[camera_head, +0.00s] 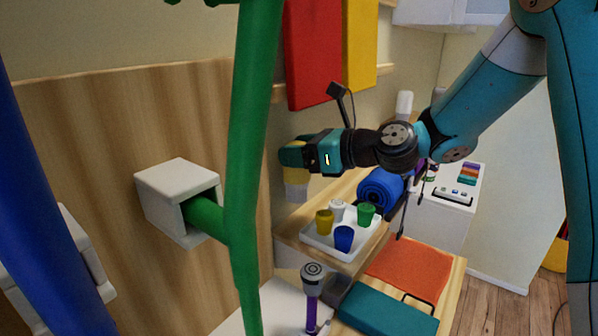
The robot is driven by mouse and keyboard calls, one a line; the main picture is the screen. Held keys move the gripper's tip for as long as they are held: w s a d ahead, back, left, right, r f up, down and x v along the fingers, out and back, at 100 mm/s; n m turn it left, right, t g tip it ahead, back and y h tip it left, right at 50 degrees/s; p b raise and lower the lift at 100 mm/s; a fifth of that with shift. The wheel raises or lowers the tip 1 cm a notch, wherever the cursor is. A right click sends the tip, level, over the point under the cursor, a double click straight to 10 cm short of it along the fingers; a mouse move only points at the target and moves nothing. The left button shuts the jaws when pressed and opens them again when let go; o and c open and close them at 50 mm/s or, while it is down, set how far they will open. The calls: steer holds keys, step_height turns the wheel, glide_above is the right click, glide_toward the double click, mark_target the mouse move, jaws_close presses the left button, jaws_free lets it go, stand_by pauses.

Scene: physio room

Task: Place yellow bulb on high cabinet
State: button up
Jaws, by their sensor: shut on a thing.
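My gripper (293,156) is at the middle of the view, reaching left from my arm. It is shut on the yellow bulb (296,175), which shows just below the fingers with a pale part beneath it. The gripper hides the bulb's upper part. The bulb is held in front of the wooden wall panel, above and left of a white tray. A white cabinet (440,12) hangs high on the wall at the upper right, partly cut off by the picture edge and by my arm.
The white tray (312,243) holds yellow (325,222), white, green and blue cups on a wooden shelf. A blue roll (380,187) lies behind it. A green pole (247,120) and blue pole (35,190) stand close at left. A low white cabinet (440,222) stands right.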

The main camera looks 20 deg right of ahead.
mark_target(301, 181)
steer(key=shift+d+f, duration=0.2)
steer(key=shift+f, duration=2.9)
steer(key=shift+f, duration=0.1)
steer(key=o, duration=1.5)
steer(key=shift+c, duration=0.2)
